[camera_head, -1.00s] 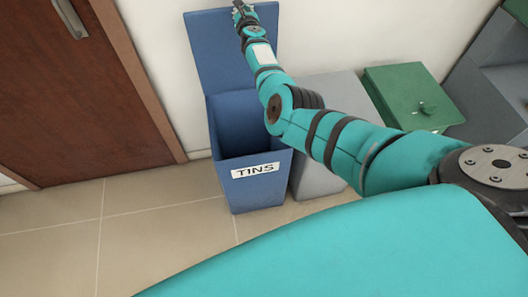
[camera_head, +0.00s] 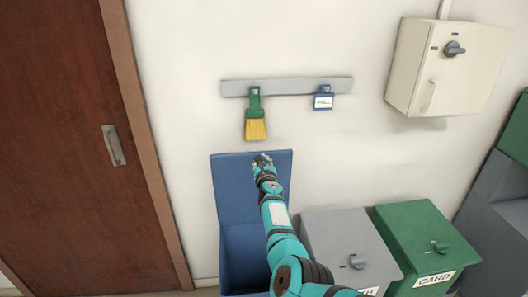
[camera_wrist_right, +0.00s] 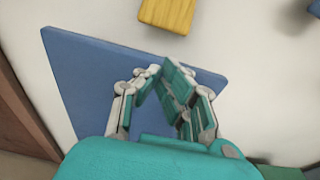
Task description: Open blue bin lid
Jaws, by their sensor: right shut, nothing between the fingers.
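The blue bin (camera_head: 240,250) stands against the wall, its inside partly showing and its front hidden by the lower frame edge and my arm. Its blue lid (camera_head: 230,185) is raised upright against the wall; the lid also fills much of the right wrist view (camera_wrist_right: 85,85). My right gripper (camera_head: 262,158) is in front of the lid's upper part. In the right wrist view the right gripper (camera_wrist_right: 160,72) has its fingertips together with nothing between them. Whether it touches the lid is unclear. My left gripper is not in view.
A grey bin (camera_head: 330,238) and a green bin labelled CARD (camera_head: 410,235), both lids closed, stand to the right. A white switch box (camera_head: 445,70) is on the wall. A brown door (camera_head: 60,140) is left.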

